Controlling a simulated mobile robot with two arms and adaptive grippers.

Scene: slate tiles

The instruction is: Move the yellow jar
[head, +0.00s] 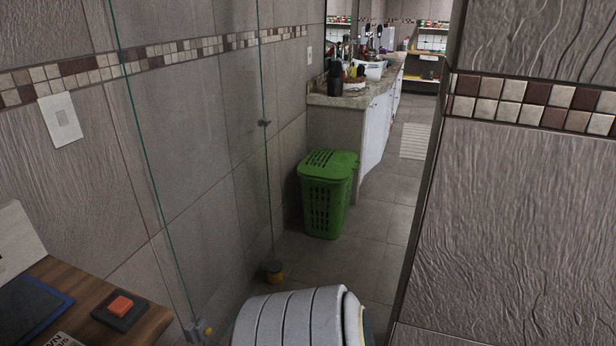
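No other jar stands out.
A green lidded basket (327,195) stands beyond it by the counter (350,98). A glass panel (195,150) runs along the left. A tiled wall (520,220) closes the right; floor (375,220) between is clear.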

